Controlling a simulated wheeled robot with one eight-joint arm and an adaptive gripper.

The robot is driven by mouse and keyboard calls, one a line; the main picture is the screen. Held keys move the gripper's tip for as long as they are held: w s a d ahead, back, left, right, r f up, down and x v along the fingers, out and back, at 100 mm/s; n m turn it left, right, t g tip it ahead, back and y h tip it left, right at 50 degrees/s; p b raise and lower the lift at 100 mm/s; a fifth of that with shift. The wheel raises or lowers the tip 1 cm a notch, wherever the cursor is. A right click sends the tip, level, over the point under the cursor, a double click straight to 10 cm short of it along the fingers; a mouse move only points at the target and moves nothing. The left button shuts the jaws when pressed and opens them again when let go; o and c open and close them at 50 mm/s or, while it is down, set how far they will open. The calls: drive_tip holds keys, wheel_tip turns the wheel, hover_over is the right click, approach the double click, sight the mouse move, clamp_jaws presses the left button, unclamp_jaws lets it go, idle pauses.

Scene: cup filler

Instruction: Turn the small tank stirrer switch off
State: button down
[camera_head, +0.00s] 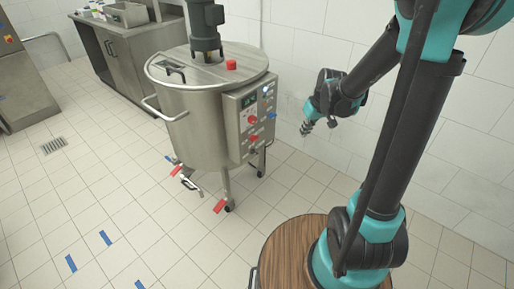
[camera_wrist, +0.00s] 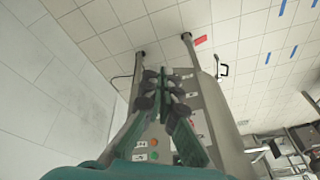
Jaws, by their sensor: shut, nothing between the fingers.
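The small steel tank (camera_head: 190,105) stands on legs with a motor (camera_head: 205,25) on its lid. Its control panel (camera_head: 238,150) is on the side facing right and carries red knobs (camera_head: 252,120), smaller buttons and a lit white spot. Which control is the stirrer switch is too small to read. My gripper (camera_head: 306,128) is in the air to the right of the panel, apart from it. In the wrist view my gripper (camera_wrist: 167,78) has its fingers together and empty, in front of the panel (camera_wrist: 208,98), hiding part of it. A green button (camera_wrist: 154,142) and an orange button (camera_wrist: 153,155) show there.
A white tiled wall (camera_head: 310,60) runs close behind the tank and my arm. A steel counter (camera_head: 120,45) stands at the back left. The tiled floor at the front left is clear apart from blue marks.

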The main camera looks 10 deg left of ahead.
drive_tip(key=w+a+f+n+g+y, duration=0.1)
drive_tip(key=w+a+f+n, duration=0.1)
drive_tip(key=w+a+f, duration=0.3)
drive_tip(key=w+a+f+n, duration=0.1)
drive_tip(key=w+a, duration=0.2)
drive_tip(key=w, duration=0.3)
drive_tip(key=n+g+y, duration=0.1)
drive_tip(key=n+g, duration=0.1)
drive_tip(key=n, duration=0.2)
approach(257, 153)
drive_tip(key=a+f, duration=0.3)
drive_tip(key=f, duration=0.2)
drive_tip(key=shift+s+a, duration=0.1)
drive_tip(key=shift+a, duration=0.3)
